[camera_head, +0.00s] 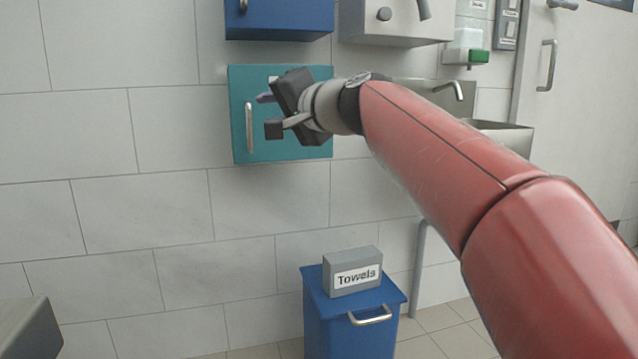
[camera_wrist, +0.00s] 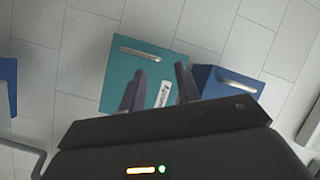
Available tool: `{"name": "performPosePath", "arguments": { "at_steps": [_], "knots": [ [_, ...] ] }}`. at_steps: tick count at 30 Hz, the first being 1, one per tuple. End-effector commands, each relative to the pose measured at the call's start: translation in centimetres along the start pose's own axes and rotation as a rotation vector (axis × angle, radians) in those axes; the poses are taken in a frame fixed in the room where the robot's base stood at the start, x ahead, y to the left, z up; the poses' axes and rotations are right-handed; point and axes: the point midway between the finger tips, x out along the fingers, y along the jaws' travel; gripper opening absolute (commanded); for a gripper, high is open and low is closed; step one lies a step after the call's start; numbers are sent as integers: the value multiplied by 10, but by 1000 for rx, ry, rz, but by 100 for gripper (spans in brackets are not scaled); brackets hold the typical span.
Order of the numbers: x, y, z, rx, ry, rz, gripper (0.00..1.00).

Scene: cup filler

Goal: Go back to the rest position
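My red arm reaches in from the right in the head view. My gripper (camera_head: 268,113) is in front of a teal wall cabinet (camera_head: 240,87) that has a vertical handle (camera_head: 249,127) on its left side. The two fingers are apart with nothing between them. In the wrist view my gripper (camera_wrist: 158,84) also shows two separated dark fingers, with the teal cabinet (camera_wrist: 120,72) and its white label (camera_wrist: 163,94) beyond them. My wrist hides part of the cabinet front in the head view. I cannot tell the exact gap to the cabinet.
A blue cabinet (camera_head: 279,20) and a pale dispenser (camera_head: 395,22) hang above. A blue bin (camera_head: 345,335) with a grey "Towels" box (camera_head: 350,272) on it stands below. A sink (camera_head: 502,136) is at right behind my arm.

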Motion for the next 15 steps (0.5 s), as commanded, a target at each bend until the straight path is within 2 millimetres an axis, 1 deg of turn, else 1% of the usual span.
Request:
{"name": "performPosePath", "arguments": {
  "at_steps": [1, 2, 3, 5, 6, 8, 9, 11, 12, 15],
  "knots": [
    [-16, 23, 23, -77, -25, 95, 33],
    [-26, 39, 35, -120, -42, 154, 33],
    [-41, 62, 49, -174, -64, 232, 33],
    [-67, 95, 68, -245, -100, 343, 33],
    [-86, 117, 80, -285, -124, 412, 33],
    [-115, 149, 97, -336, -161, 509, 33],
    [-136, 170, 107, -364, -186, 570, 33],
    [-167, 199, 123, -403, -226, 655, 33],
    [-187, 218, 133, -423, -253, 706, 33],
    [-231, 257, 157, -461, -317, 812, 33]
  ]
}}
